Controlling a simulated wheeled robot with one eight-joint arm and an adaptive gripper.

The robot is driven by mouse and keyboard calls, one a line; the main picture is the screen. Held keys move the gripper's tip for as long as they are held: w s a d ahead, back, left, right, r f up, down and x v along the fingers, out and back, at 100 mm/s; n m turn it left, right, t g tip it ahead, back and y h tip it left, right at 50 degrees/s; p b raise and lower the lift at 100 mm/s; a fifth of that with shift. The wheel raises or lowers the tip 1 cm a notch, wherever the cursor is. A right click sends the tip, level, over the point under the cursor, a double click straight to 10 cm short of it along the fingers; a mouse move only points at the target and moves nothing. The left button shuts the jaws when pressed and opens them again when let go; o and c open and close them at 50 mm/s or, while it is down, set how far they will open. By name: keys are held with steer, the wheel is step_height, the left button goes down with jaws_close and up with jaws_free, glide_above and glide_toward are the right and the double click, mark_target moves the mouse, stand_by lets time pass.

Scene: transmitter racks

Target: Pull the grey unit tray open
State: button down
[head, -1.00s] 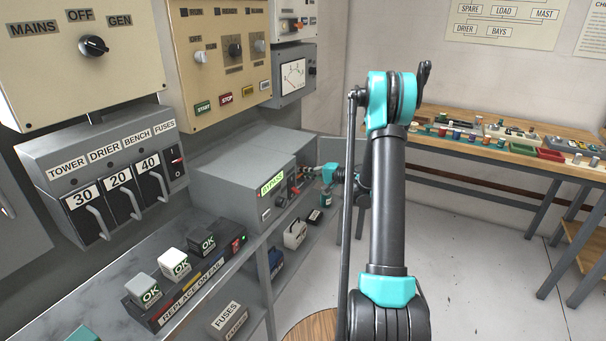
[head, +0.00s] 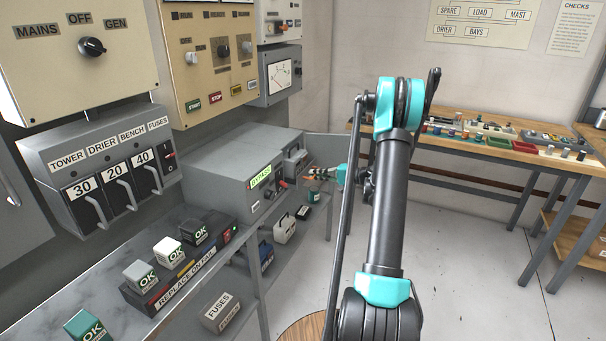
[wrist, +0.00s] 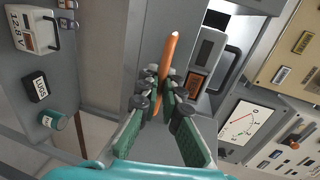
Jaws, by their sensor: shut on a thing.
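The grey unit (head: 225,155) with a green BYPASS label sits on the rack shelf. A second grey front with a dark handle (head: 297,165) shows at its right end, and a dark handle (wrist: 230,68) shows in the wrist view. My gripper (head: 312,174) is just right of this front. In the wrist view, my gripper (wrist: 162,92) is shut on a thin orange rod (wrist: 169,58) with a pale tip. I cannot tell whether the rod is fixed to the unit. No clearly opened tray is visible.
A cream battery box (head: 285,229) and small jars stand on the lower shelf, below my gripper. OK-marked blocks (head: 168,251) line the shelf at front left. A wooden bench (head: 470,145) with parts stands at right. The floor between is clear.

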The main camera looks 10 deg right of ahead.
steer(key=f+v, duration=0.1)
steer(key=v, duration=0.5)
steer(key=shift+s+d, duration=0.3)
steer(key=shift+d, duration=0.05)
steer(key=shift+f, duration=0.15)
steer(key=c, duration=1.7)
jaws_free()
steer(key=v, duration=1.2)
